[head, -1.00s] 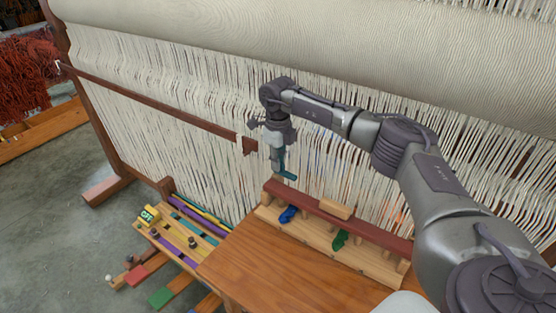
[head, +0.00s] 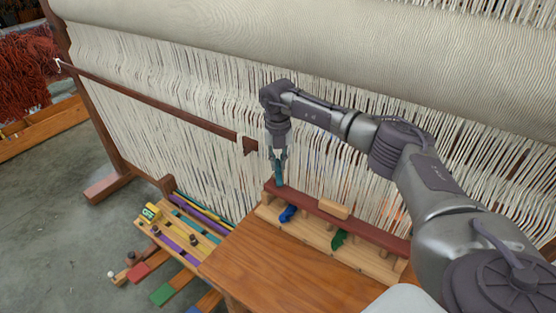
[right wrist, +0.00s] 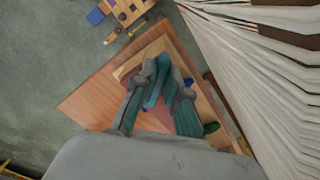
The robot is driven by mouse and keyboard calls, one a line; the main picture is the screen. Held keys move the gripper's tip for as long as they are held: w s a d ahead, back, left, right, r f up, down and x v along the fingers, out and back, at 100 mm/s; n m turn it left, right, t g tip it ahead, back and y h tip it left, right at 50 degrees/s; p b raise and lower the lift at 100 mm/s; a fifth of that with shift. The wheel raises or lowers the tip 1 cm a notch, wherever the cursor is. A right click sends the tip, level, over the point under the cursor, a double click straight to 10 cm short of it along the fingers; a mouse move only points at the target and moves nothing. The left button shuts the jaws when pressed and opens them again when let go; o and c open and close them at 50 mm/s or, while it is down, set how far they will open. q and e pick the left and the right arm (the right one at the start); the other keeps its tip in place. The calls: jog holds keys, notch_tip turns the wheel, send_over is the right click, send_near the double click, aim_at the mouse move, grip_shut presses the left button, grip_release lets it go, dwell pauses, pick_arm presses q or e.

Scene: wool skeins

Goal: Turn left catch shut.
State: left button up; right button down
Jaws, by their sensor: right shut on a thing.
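A red bar (head: 385,236) lies along a pale wooden rail (head: 318,235) at the table's back edge, in front of the loom's threads. My right gripper (head: 279,163) points down over the bar's left end. It is shut on a teal piece (head: 279,178), which looks like the left catch and stands nearly upright at the bar's end. In the right wrist view the teal piece (right wrist: 155,91) shows between the fingers. The fingers partly hide it, so I cannot tell whether it is fully turned. My left gripper is not in view.
A small blue bundle (head: 288,213) and a green one (head: 339,239) sit on the rail. A wooden block (head: 333,209) lies on the bar. Bare wooden tabletop (head: 285,265) lies in front. A slatted rack with coloured strips (head: 182,237) stands left.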

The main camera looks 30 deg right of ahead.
aim_at(278, 163)
jog(key=shift+r+m, duration=0.1)
jog(key=shift+m, duration=0.9)
jog(key=c, duration=1.2)
grip_release()
notch_tip(278, 163, up, 12)
